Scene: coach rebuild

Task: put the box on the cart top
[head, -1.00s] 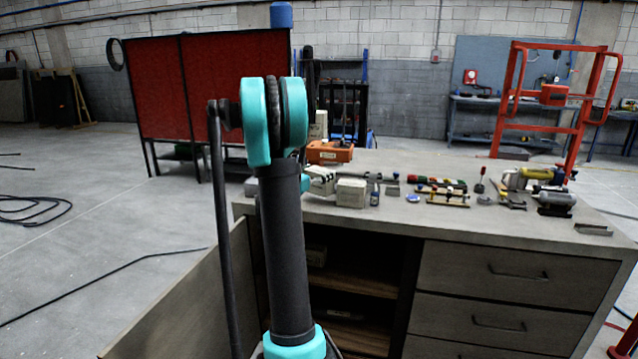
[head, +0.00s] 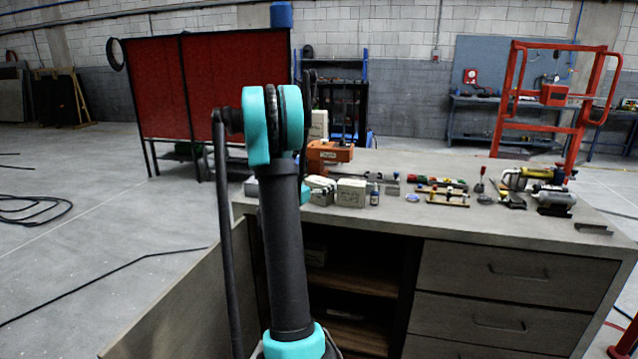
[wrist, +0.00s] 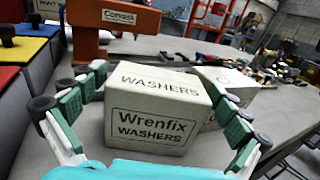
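A white box marked "Wrenfix WASHERS" (wrist: 155,110) stands upright on the bench top in the wrist view. My gripper (wrist: 155,118) is open, with one green-padded finger on each side of this box. Bench shows between the left finger and the box; whether the right finger touches it I cannot tell. In the head view the box (head: 321,190) is the left of two pale boxes, partly behind my arm, which also hides most of my gripper. I cannot make out a cart top for certain in either view.
A second pale box (head: 350,193) stands just right of the first on the workbench (head: 400,221). An orange Corvask tool (head: 330,153) is behind them. Coloured bins (wrist: 22,50) lie left in the wrist view. Tools fill the bench's right side. A red frame (head: 575,100) stands beyond.

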